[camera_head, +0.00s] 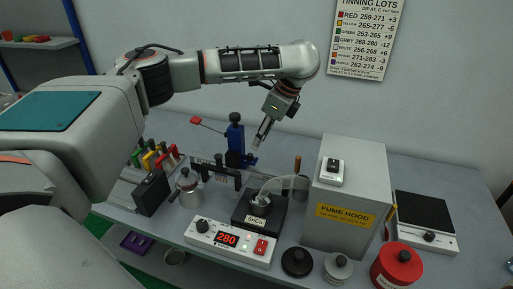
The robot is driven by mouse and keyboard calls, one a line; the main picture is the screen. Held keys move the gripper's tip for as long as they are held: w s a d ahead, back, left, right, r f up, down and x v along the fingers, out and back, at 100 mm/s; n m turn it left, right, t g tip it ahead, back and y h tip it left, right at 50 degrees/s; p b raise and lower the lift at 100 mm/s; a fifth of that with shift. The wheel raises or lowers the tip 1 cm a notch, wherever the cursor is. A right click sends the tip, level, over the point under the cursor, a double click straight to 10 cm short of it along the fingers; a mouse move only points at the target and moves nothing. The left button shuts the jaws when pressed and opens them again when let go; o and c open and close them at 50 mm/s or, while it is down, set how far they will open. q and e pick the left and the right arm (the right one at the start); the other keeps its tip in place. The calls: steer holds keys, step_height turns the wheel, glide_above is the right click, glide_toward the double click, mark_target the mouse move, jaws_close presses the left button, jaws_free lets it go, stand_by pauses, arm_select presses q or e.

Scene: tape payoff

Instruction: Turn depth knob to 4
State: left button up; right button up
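A blue upright stand (236,142) with a black knob (235,118) on its top stands behind the solder pot. I cannot read any marking that tells whether this is the depth knob or what setting it has. My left gripper (259,140) points down just right of the blue stand's upper part, with its fingers close together. It appears small, and I cannot tell whether the fingers are fully shut or touch anything. Nothing is visibly held. My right gripper is out of view.
A solder pot (258,222) labelled SnCu and a controller (230,241) reading 280 stand in front. The grey fume hood (350,205) blocks room to the right. A metal pot (187,188), coloured handles (160,158) and a red canister (396,268) are also on the bench.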

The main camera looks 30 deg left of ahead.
mark_target(251, 154)
arm_select(q)
steer(key=shift+x, duration=3.15)
jaws_close()
